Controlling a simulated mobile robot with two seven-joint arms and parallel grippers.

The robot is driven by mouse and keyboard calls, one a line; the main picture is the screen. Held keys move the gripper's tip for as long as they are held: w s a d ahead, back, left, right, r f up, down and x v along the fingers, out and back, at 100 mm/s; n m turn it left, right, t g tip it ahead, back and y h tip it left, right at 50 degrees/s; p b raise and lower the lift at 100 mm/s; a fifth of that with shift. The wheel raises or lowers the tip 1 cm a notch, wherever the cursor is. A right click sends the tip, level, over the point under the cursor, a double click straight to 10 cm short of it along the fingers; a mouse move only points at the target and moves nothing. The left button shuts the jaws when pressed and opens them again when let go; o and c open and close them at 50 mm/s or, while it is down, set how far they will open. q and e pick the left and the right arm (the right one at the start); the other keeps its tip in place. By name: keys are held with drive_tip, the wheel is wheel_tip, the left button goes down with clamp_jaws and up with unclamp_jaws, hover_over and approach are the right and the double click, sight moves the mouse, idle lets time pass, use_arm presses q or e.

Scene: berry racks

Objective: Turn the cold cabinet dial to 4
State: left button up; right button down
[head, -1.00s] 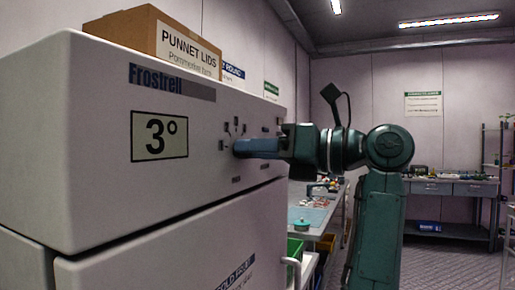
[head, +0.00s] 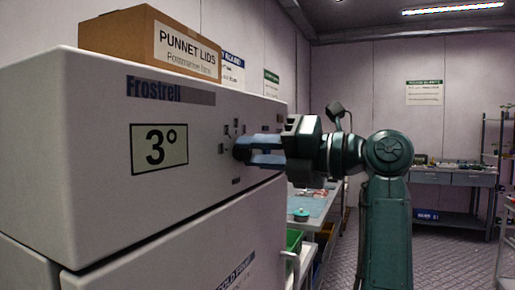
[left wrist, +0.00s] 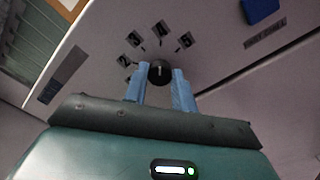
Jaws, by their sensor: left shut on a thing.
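The cold cabinet (head: 90,200) fills the left of the head view, and its display (head: 160,144) reads 3°. The dark round dial (head: 240,151) is on its front face, partly hidden by my left gripper (head: 252,151). In the left wrist view the dial (left wrist: 160,72) sits between the blue fingertips of my left gripper (left wrist: 161,76), which is shut on it. Its pale mark points roughly up in that view, toward the top label (left wrist: 160,29) of the numbered labels around it. My right gripper is not in view.
A cardboard box (head: 130,42) marked Punnet Lids stands on the cabinet. Workbenches stand behind, with open floor (head: 440,260) at the right.

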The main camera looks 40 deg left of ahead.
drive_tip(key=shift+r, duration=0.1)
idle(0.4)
use_arm(q)
drive_tip(key=o, duration=1)
drive_tip(key=shift+d, duration=0.1)
drive_tip(key=b+v, duration=0.1)
drive_tip(key=v, duration=1.2)
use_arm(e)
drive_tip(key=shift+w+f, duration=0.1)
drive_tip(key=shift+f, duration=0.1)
